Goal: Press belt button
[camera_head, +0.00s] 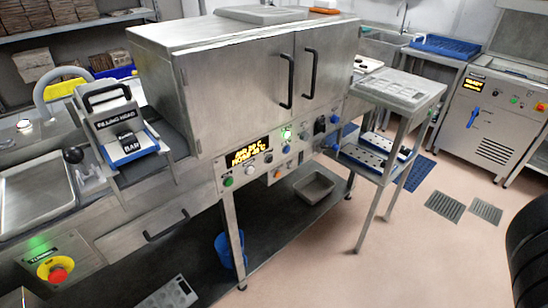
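The steel machine has a control panel (262,160) below its two-door cabinet. The panel carries an amber lit display (249,152), a green button (228,182) at its lower left, a green lit button (287,134) near its top, and several smaller buttons and knobs. The labels beside the buttons are too small to read, so I cannot tell which one is the belt button. Nothing touches the panel. My gripper is not in view. A dark ribbed shape at the right edge is probably part of my own arm.
A filling head unit (124,127) stands left of the cabinet (250,85). A red emergency button (57,270) sits at lower left. A steel side table (402,90) stands right of the panel. The pink floor before it is mostly clear, with two floor grates (445,206).

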